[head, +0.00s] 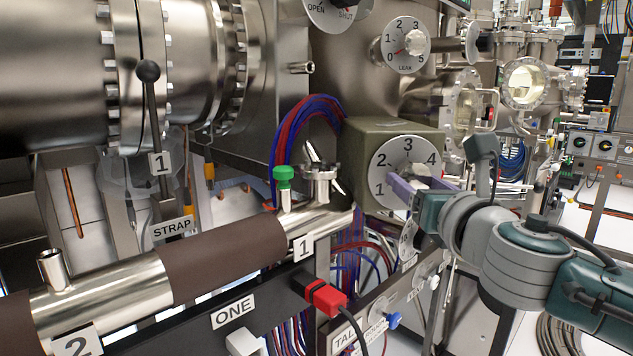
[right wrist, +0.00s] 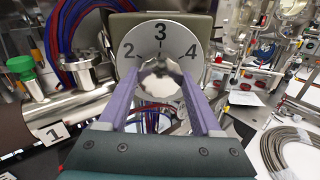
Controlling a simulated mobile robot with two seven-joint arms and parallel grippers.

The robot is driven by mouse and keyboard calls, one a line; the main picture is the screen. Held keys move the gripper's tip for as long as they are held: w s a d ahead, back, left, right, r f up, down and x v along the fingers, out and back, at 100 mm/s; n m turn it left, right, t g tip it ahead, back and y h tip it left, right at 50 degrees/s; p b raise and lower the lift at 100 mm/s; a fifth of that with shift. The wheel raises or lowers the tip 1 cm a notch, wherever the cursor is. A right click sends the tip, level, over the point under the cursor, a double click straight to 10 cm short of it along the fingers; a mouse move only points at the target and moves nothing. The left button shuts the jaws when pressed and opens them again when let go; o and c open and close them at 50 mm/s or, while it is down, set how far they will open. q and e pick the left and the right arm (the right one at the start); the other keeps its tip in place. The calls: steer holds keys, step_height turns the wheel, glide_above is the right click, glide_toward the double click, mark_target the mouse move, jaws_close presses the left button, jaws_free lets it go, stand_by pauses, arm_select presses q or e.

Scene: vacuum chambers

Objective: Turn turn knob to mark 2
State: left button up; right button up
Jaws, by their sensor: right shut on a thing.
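The turn knob (right wrist: 162,88) is a silver fluted knob at the centre of a round white dial plate (head: 395,170). The plate carries the marks 1, 2, 3 and 4 and sits on the front of an olive-grey box (head: 365,150). My right gripper (head: 414,184) reaches it from the lower right, its purple fingers shut on the knob, one on each side in the right wrist view. In that view the marks 2, 3 and 4 show above the knob. I cannot tell which mark the knob points at. My left gripper is not in view.
A smaller dial marked LEAK (head: 405,44) is above the box. Left of the box are a green-capped valve (head: 284,177), a steel pipe with a brown sleeve (head: 222,259) and red and blue cables (head: 300,125). A black rail with a red plug (head: 325,298) lies below.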

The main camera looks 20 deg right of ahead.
steer(key=m, duration=0.4)
steer(key=shift+m+b, duration=0.3)
steer(key=shift+b, duration=0.1)
steer(key=shift+m, duration=1.7)
steer(key=shift+m+b, duration=0.3)
steer(key=o, duration=1.4)
steer(key=v, duration=1)
